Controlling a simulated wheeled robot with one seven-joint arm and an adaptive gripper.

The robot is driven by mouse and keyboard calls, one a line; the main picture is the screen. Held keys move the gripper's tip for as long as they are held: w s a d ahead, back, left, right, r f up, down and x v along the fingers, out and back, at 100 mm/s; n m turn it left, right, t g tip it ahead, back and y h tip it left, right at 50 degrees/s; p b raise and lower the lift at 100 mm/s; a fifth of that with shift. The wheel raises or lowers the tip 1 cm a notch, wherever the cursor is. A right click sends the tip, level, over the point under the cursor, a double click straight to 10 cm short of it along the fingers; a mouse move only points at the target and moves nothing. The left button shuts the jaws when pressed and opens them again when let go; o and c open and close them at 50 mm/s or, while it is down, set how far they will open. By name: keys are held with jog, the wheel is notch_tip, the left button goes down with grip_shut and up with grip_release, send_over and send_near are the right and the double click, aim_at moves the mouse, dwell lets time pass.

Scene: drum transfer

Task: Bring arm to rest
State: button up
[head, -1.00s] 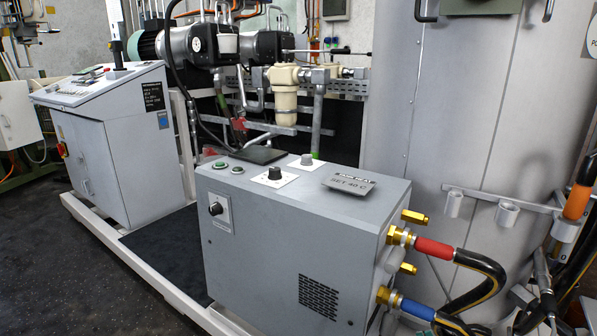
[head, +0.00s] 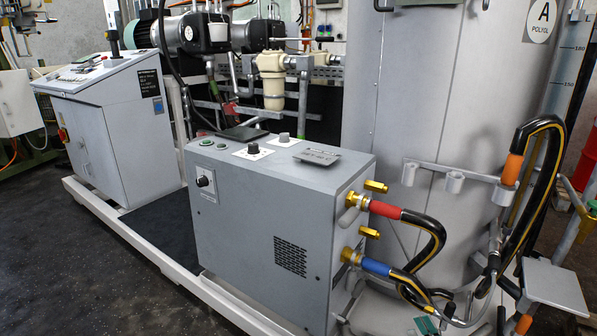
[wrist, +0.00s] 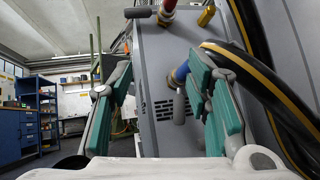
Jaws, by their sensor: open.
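My gripper (wrist: 162,75) is open in the wrist view, its two teal-padded fingers spread wide. I see nothing gripped between them. Behind the fingers is the grey temperature unit (wrist: 150,60), with a blue hose collar (wrist: 181,73) in the gap near the right finger. In the head view only small teal parts, which look like my gripper (head: 427,324), show at the bottom edge, below the blue-collared hose. The grey unit (head: 240,215) stands there with a red collar (head: 385,209) and a blue collar (head: 376,266) on its hoses. The rest of my arm is hard to make out.
Black hoses with yellow stripes (head: 438,240) loop out right of the unit; one hose (wrist: 270,80) runs close past the right finger. A large grey tank (head: 420,100) with a hose holder rail (head: 453,180) stands behind. A control console (head: 110,130) is at left. Dark floor (head: 60,270) is clear front left.

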jog(key=s+a+r+n+g+b, duration=0.25)
jog(key=a+r+n+g, duration=0.35)
jog(key=g, duration=0.3)
jog(key=s+a+r+n+g+h+b, duration=0.1)
jog(key=s+a+r+n+g, duration=0.2)
jog(key=r+n+g, duration=0.5)
jog(key=s+a+r+n+g+b, duration=0.1)
jog(key=s+a+r+n+g, duration=0.3)
jog(key=n+g, duration=0.5)
jog(key=s+a+r+n+h+b, duration=0.2)
jog(key=s+r+n+h+b, duration=0.3)
jog(key=s+h, duration=0.65)
jog(key=s+d+n+t+h, duration=0.3)
jog(key=s+d+t, duration=0.15)
jog(key=s, duration=0.75)
notch_tip(320, 180, up, 38)
jog(key=t+p, duration=0.4)
jog(key=p, duration=3.1)
jog(key=shift+w+f+t+p, duration=0.2)
jog(key=shift+w+t+p, duration=0.1)
jog(key=shift+t, duration=0.05)
jog(key=shift+a, duration=0.15)
